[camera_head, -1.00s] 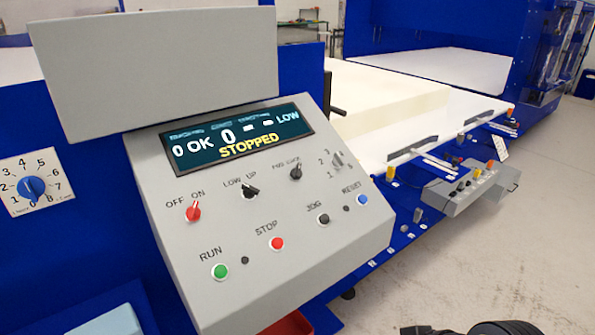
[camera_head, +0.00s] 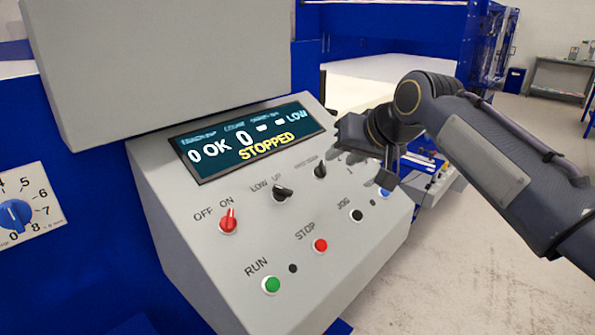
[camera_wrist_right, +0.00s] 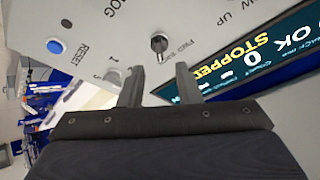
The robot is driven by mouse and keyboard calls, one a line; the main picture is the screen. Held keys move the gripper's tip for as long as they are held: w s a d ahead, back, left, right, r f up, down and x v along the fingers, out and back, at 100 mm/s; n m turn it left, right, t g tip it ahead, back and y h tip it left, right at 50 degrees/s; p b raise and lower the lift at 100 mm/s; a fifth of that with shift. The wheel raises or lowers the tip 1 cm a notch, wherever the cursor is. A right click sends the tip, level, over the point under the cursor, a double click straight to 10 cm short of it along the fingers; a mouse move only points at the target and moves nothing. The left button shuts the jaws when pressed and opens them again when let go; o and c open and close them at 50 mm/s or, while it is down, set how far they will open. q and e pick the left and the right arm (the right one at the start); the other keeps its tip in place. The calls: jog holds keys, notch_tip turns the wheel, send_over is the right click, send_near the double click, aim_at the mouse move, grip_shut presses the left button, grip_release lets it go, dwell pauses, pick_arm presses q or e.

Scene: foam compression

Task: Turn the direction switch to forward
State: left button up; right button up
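The direction switch (camera_head: 320,169) is a small black knob on the sloping grey control panel (camera_head: 200,260), below the display. Its label is too small to read well in the head view. In the right wrist view the knob (camera_wrist_right: 159,43) lies just beyond the gap between my fingertips. My right gripper (camera_head: 345,155) is over the panel's upper right part, beside the switch. The right wrist view shows its two fingers (camera_wrist_right: 158,72) apart with nothing between them. They appear apart from the knob. My left gripper is not in view.
The display (camera_head: 250,140) reads STOPPED. Nearby are a red off/on switch (camera_head: 228,221), a black low/up knob (camera_head: 282,193), a red STOP button (camera_head: 320,245), a green RUN button (camera_head: 271,285) and a black JOG button (camera_head: 357,215). Open floor lies at the lower right.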

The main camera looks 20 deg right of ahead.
aim_at(324, 166)
jog(key=x, duration=0.7)
jog(key=shift+w+d, duration=0.1)
jog(key=shift+w, duration=0.3)
jog(key=c, duration=0.6)
jog(key=shift+c, duration=0.2)
